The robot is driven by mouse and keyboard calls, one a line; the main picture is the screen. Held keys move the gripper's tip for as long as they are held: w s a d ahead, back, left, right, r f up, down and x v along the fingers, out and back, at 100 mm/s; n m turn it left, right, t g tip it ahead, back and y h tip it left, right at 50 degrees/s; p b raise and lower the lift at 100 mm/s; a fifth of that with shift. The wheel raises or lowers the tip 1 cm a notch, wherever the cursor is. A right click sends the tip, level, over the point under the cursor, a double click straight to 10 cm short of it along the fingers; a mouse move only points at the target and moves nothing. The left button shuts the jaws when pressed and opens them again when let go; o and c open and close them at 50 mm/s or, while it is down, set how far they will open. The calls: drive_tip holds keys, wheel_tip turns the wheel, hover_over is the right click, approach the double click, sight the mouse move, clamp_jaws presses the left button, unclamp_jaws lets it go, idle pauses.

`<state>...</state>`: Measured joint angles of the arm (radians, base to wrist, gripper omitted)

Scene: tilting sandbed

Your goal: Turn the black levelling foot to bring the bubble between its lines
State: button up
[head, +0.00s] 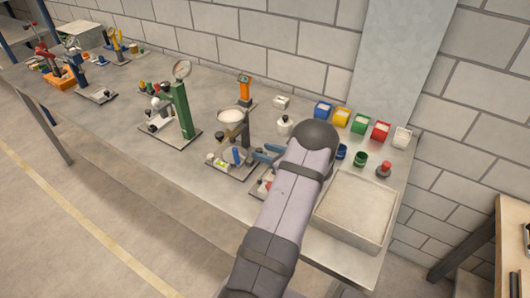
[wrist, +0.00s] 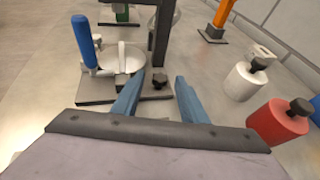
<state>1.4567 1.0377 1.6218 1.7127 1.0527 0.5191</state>
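The balance stand (head: 233,135) with a round pan (head: 231,116) stands mid-table in the head view. A small yellow-green piece (head: 219,163), perhaps the bubble vial, lies on its base plate; the bubble and lines are too small to read. In the wrist view the dark base (wrist: 100,97) carries a blue-handled part (wrist: 86,42) and a white dish (wrist: 122,60). A small black knob (wrist: 159,80), probably the levelling foot, shows at the base's near corner, between my gripper's (wrist: 161,82) blue fingers. The fingers are apart, with no contact visible. My gripper (head: 268,154) is right of the stand, partly behind my arm.
A white bottle (wrist: 247,80) and a red bottle (wrist: 280,120) stand close to the right of my gripper. A green stand (head: 181,110) is to the left. Coloured bins (head: 341,117) line the back; a sand tray (head: 354,208) is at the right. Bare table lies in front.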

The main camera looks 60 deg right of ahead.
drive_tip(key=shift+b+v, duration=1.4)
drive_tip(key=shift+v, duration=2.3)
drive_tip(key=shift+r, duration=0.15)
drive_tip(key=w+a+r+n+g+y+p, duration=0.1)
drive_tip(key=w+a+r+n+y+p, duration=0.35)
drive_tip(key=w+a+r+n, duration=0.5)
drive_tip(key=w+a+f+n+g+y+b, duration=0.15)
drive_tip(key=a+n, duration=0.25)
drive_tip(key=a, duration=0.5)
drive_tip(key=w+a+f+n+g+y+b, duration=0.1)
drive_tip(key=w+a+f+n+g+y, duration=0.2)
drive_tip(key=a, duration=0.5)
drive_tip(key=s+a+f+n+g+h, duration=0.1)
drive_tip(key=s+a+n+g, duration=0.1)
drive_tip(key=s+a+n, duration=0.2)
drive_tip(key=s+a+f+n+g+h+b, duration=0.1)
drive_tip(key=s+a+n+g+h, duration=0.1)
drive_tip(key=a+n, duration=0.8)
drive_tip(key=s+a+f+n+g+h+b, duration=0.1)
drive_tip(key=s+a+n+g+h, duration=0.1)
drive_tip(key=s+a+n, duration=0.5)
drive_tip(key=shift+a+f+n+g, duration=0.45)
drive_tip(key=shift+n+g, duration=0.3)
drive_tip(key=shift+g, duration=0.1)
